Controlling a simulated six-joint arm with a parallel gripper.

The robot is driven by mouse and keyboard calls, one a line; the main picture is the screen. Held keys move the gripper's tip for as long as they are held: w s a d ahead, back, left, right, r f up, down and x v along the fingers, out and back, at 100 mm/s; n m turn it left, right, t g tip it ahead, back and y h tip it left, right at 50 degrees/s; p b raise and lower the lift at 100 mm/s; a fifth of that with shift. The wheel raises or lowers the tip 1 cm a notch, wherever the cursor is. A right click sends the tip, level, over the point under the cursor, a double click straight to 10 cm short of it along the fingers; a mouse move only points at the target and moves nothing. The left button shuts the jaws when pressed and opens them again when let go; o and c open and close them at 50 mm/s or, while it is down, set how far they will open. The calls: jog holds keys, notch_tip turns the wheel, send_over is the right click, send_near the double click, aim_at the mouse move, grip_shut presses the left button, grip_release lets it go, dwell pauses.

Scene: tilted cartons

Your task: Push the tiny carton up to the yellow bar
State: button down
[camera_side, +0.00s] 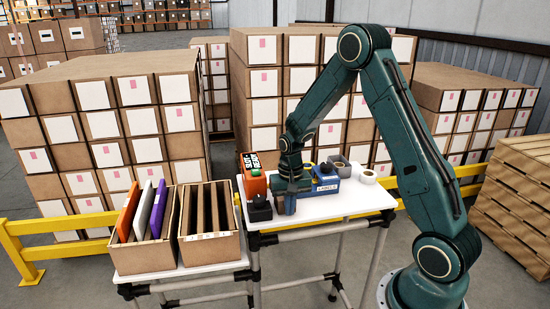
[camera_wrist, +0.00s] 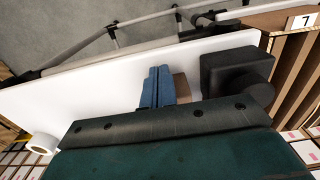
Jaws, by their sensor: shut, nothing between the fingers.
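My gripper (camera_side: 289,207) points down over the white table, its fingers close to the tabletop. In the wrist view its blue fingers (camera_wrist: 157,88) are together with nothing between them. A small brown piece (camera_wrist: 182,88) shows just right of the fingers, partly hidden by them and by the gripper body; it looks like the tiny carton. I cannot tell whether the fingers touch it. In the side view I cannot make it out behind the gripper. I cannot make out a yellow bar on the table; a yellow rail (camera_side: 60,222) stands on the floor behind.
A black block (camera_wrist: 232,70) stands close right of the brown piece. An orange-and-black device (camera_side: 254,181), a blue label bin (camera_side: 327,186) and a tape roll (camera_side: 368,177) are on the table. Two open cartons stand left, one holding folders (camera_side: 143,210). The wrist view shows bare white tabletop (camera_wrist: 80,95).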

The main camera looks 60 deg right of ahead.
jog(key=shift+w+d, duration=1)
jog(key=shift+s+a, duration=0.1)
jog(key=shift+s+a, duration=1.4)
notch_tip(320, 180, up, 10)
jog(key=shift+w+d, duration=0.15)
